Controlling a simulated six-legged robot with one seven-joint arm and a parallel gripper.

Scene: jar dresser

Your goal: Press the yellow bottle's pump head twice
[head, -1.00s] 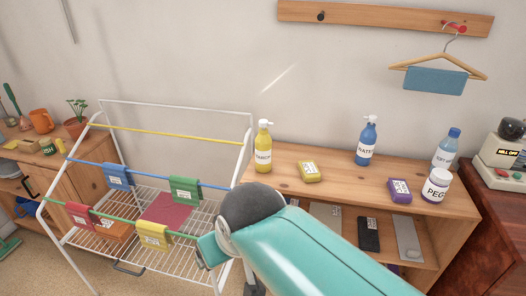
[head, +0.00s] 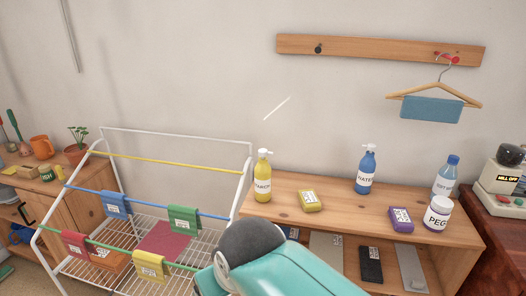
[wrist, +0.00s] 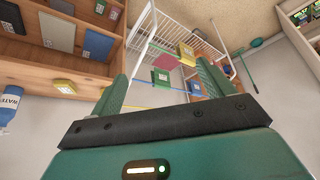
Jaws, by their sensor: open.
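The yellow bottle (head: 263,180) stands upright at the left end of the wooden shelf top (head: 330,222), with a label on its front. Its white pump head (head: 264,153) sits on top, with nothing touching it. I cannot make out the yellow bottle in the wrist view. My gripper (wrist: 162,70) is open and empty in the wrist view, its two green fingers spread apart. In the head view my dark, rounded arm joint is in front of the shelf, below the bottle; the fingers are not visible there.
A yellow box (head: 309,201), a blue pump bottle (head: 366,170), a purple box (head: 401,219), a PEG jar (head: 438,213) and a blue-capped bottle (head: 446,176) share the shelf top. A white drying rack (head: 130,133) stands left of the shelf. A hanger (head: 437,91) hangs above.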

